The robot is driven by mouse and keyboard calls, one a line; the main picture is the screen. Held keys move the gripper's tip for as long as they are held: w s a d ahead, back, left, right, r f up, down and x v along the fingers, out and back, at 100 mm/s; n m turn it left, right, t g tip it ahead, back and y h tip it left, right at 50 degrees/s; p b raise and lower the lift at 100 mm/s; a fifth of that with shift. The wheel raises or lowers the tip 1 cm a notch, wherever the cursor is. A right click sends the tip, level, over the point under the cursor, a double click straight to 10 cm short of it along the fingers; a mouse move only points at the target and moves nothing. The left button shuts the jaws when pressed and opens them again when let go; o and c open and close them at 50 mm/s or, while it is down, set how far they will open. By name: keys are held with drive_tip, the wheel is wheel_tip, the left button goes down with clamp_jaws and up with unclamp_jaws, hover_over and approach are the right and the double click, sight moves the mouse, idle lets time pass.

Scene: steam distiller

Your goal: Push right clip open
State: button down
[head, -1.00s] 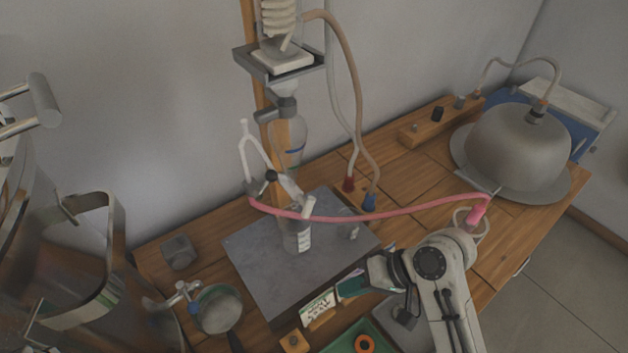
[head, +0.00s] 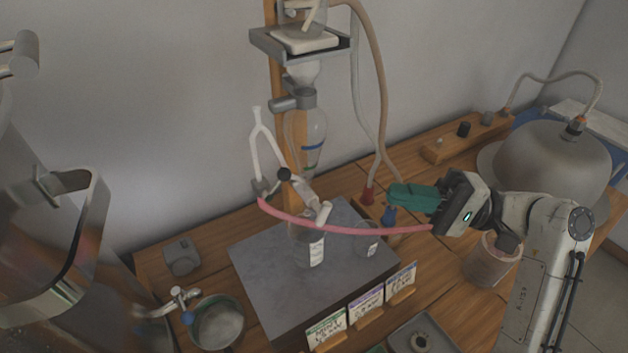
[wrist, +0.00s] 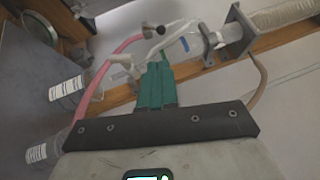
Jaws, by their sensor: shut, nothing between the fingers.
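I cannot make out for certain which part is the right clip. A large metal vessel (head: 50,245) at the left edge of the head view carries a bent metal strap (head: 85,262) with a small bracket (head: 46,187); whether this is a clip I cannot tell. My gripper (head: 393,195), with green fingers, is shut and empty. It is raised above the right part of the table, far from that vessel, near the blue and red hose ends. In the wrist view, the closed fingers (wrist: 158,72) point toward the glass and clamp assembly.
A glass column (head: 313,140) stands on a wooden post over a grey slab (head: 270,280).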

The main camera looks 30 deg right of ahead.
drive_tip(key=shift+r, duration=0.15)
drive_tip(key=p, duration=0.3)
approach(276, 183)
drive_tip(key=w+a, duration=0.1)
drive_tip(key=w+a+r, duration=0.2)
drive_tip(key=shift+w+a, duration=0.2)
idle(0.3)
drive_tip(key=shift+w, duration=0.1)
